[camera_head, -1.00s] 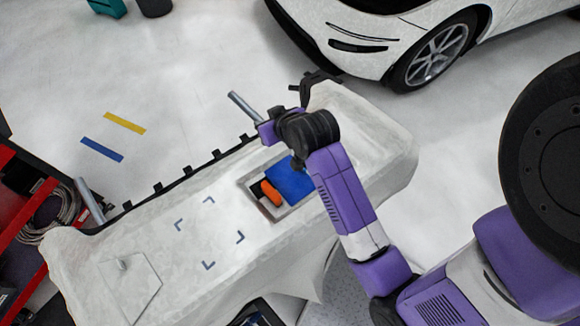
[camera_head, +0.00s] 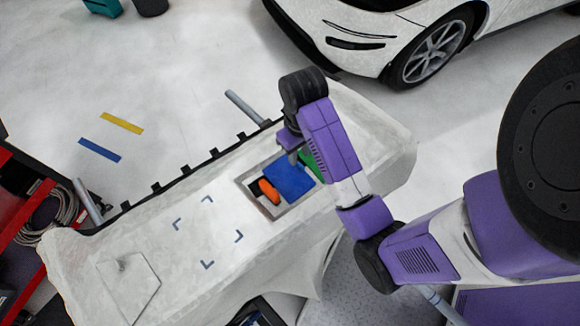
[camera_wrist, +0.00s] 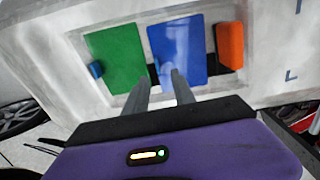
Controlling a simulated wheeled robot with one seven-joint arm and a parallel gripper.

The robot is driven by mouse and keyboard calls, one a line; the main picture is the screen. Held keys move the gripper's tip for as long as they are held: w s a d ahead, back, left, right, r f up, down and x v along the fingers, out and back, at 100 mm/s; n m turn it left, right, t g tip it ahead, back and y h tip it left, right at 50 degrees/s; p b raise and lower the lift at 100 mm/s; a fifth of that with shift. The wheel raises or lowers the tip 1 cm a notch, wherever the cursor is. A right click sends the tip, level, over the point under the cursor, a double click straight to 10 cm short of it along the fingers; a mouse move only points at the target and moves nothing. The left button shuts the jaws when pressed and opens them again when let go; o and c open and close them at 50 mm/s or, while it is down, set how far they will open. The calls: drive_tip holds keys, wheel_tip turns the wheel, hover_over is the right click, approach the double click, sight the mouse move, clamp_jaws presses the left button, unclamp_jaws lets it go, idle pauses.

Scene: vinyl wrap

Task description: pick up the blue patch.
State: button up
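The blue patch (camera_head: 290,181) is a flat blue square lying in a recessed tray (camera_head: 283,213) in the white bumper, between a green patch (camera_head: 313,164) and an orange piece (camera_head: 269,191). In the wrist view the blue patch (camera_wrist: 178,55) stands just beyond my gripper (camera_wrist: 159,78). Its two grey fingers are apart with nothing between them. The fingertips overlap the lower edges of the green patch (camera_wrist: 116,58) and the blue patch in that view; I cannot tell whether they touch. In the head view my arm hides most of the gripper.
The orange piece (camera_wrist: 230,46) and a small blue piece (camera_wrist: 95,70) lie at opposite ends of the tray. The white bumper (camera_head: 170,235) has dark corner marks (camera_head: 208,232) left of the tray. A white car (camera_head: 360,35) stands behind.

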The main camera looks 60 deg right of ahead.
sight(300, 164)
drive_tip(key=f, duration=0.5)
drive_tip(key=shift+s+p, duration=0.25)
drive_tip(key=shift+p, duration=0.1)
drive_tip(key=shift+d, duration=0.1)
clamp_jaws()
